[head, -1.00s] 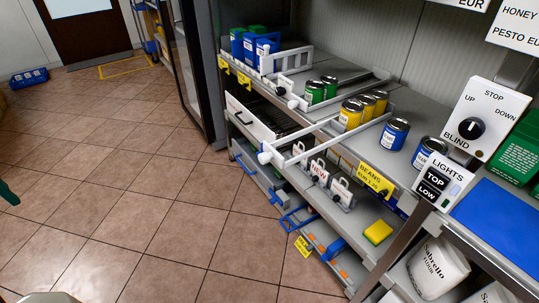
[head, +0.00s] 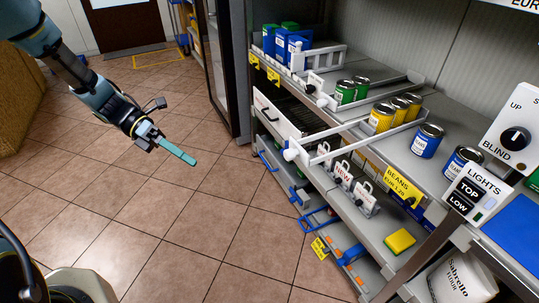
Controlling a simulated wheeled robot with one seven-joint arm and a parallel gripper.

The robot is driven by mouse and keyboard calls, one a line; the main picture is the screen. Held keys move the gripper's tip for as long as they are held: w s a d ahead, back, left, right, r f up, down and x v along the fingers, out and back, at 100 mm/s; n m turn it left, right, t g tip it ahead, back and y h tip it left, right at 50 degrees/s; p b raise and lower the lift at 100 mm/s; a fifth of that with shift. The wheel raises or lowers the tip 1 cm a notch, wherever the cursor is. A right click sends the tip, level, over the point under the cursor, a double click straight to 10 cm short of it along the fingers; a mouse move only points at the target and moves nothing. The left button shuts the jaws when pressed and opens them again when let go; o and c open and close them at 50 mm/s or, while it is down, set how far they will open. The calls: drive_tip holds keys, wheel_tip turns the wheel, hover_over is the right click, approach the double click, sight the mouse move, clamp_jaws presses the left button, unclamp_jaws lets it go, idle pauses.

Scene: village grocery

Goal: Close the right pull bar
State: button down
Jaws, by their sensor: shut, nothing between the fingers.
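A white pull bar (head: 330,134) with a rounded white end (head: 291,153) juts out from the front of the can shelf, over the aisle. Its far end runs back beside the yellow cans (head: 383,117). Another light bar with a dark knob (head: 309,88) shows farther left, near the green cans (head: 346,92); it juts out less. My gripper (head: 188,158) is over the tiled floor at the left. Its teal fingers are together, empty, and point toward the shelf. It is well apart from both bars.
Blue cans (head: 427,140) and a yellow beans label (head: 401,188) are on the shelf's right part. Lower shelves hold a yellow sponge (head: 400,241) and blue-handled pieces (head: 319,219) jutting out. A control panel (head: 514,138) is at right. The floor between gripper and shelf is clear.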

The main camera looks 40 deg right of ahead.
drive_tip(key=s+d+f+n+g+h, duration=0.2)
drive_tip(key=d+n+g+h, duration=0.15)
drive_tip(key=d+n, duration=0.35)
drive_tip(key=p, duration=0.3)
approach(287, 158)
drive_tip(key=s+a, duration=0.1)
drive_tip(key=s, duration=0.2)
drive_tip(key=shift+m+g+y, duration=0.25)
drive_tip(key=shift+m+g, duration=0.05)
drive_tip(key=shift+g, duration=0.15)
drive_tip(key=shift+s+d+f+p, duration=0.1)
drive_tip(key=shift+s+d+p, duration=0.2)
drive_tip(key=shift+d, duration=0.4)
drive_tip(key=shift+s+d+f+p, duration=0.15)
drive_tip(key=shift+s+d, duration=0.25)
drive_tip(key=shift+d, duration=0.25)
drive_tip(key=shift+s+d+p, duration=0.25)
drive_tip(key=shift+s+d, duration=0.1)
drive_tip(key=shift+d, duration=0.35)
